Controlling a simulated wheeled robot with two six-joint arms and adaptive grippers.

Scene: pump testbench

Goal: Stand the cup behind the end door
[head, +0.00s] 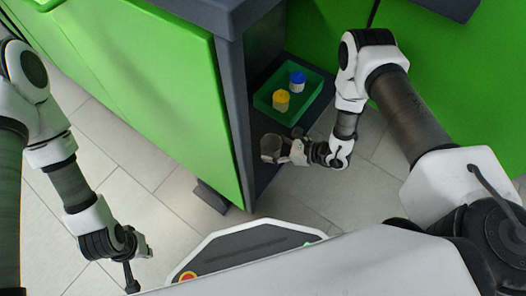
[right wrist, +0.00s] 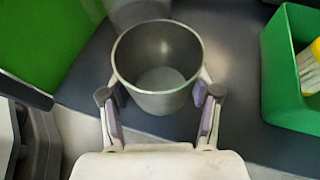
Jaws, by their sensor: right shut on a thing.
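The cup (head: 270,147) is a grey metal-looking vessel, upright, at the front of the dark compartment floor in the bench's open end. My right gripper (head: 285,152) is shut on it. In the right wrist view the cup (right wrist: 160,85) is empty, its rim facing up, with the right gripper's fingers (right wrist: 160,108) on both sides. I cannot tell whether its base touches the floor. No panel is clearly identifiable as the end door. My left gripper (head: 136,262) hangs empty over the floor tiles at lower left; its finger opening is unclear.
A green tray (head: 262,102) with a blue-capped container (head: 297,80) and a yellow-capped one (head: 281,100) stands deeper in the compartment. The tray (right wrist: 275,75) is right of the cup. A dark frame post (head: 238,120) borders the opening on the left. A grey rounded shape (right wrist: 135,12) shows beyond the cup.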

